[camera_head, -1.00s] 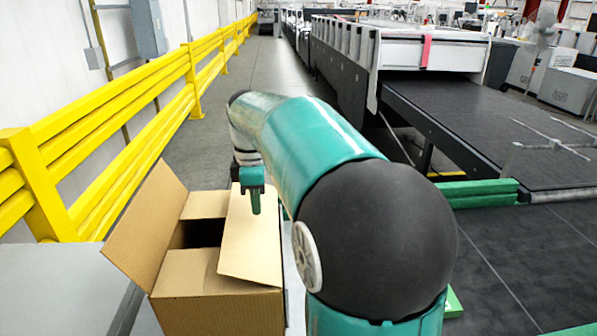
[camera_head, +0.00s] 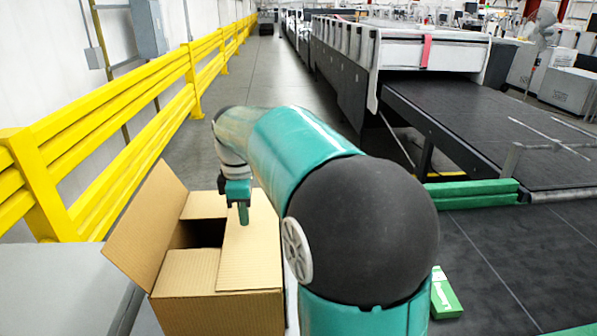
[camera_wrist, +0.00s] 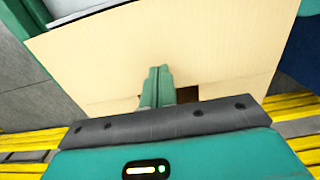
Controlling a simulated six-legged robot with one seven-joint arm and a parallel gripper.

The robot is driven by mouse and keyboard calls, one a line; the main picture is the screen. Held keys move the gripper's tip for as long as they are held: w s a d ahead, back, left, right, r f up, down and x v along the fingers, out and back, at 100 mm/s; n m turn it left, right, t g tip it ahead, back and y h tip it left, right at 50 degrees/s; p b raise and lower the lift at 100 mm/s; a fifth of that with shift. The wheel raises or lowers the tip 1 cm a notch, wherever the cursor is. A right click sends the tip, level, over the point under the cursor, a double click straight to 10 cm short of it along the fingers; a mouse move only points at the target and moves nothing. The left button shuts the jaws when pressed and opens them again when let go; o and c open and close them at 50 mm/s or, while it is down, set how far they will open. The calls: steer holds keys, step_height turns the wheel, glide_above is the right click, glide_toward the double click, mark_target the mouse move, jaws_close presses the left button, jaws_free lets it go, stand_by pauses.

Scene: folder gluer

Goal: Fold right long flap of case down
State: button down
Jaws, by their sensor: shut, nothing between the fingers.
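The cardboard case (camera_head: 217,312) stands at the lower left in the head view. Its right long flap (camera_head: 250,245) is folded over to about level and covers the right part of the opening. Its left long flap (camera_head: 147,222) stands up, tilted outward. The near and far short flaps are folded in, with a dark gap between them. My gripper (camera_head: 243,224) is shut and empty, its fingertips pointing down at the right flap. In the wrist view the shut fingers (camera_wrist: 160,72) lie over the flap's broad tan surface (camera_wrist: 200,50). I cannot tell whether they touch it.
A yellow guard rail (camera_head: 100,110) runs along the left. A grey surface (camera_head: 55,285) lies left of the case. A dark conveyor (camera_head: 480,120) and green bars (camera_head: 470,190) are on the right. A green box (camera_head: 446,293) lies right of my arm.

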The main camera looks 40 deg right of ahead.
steer(key=shift+w+a+f, duration=0.1)
steer(key=shift+a+f, duration=0.05)
steer(key=shift+f, duration=0.1)
step_height(320, 180, up, 9)
stand_by(0.8)
stand_by(1.7)
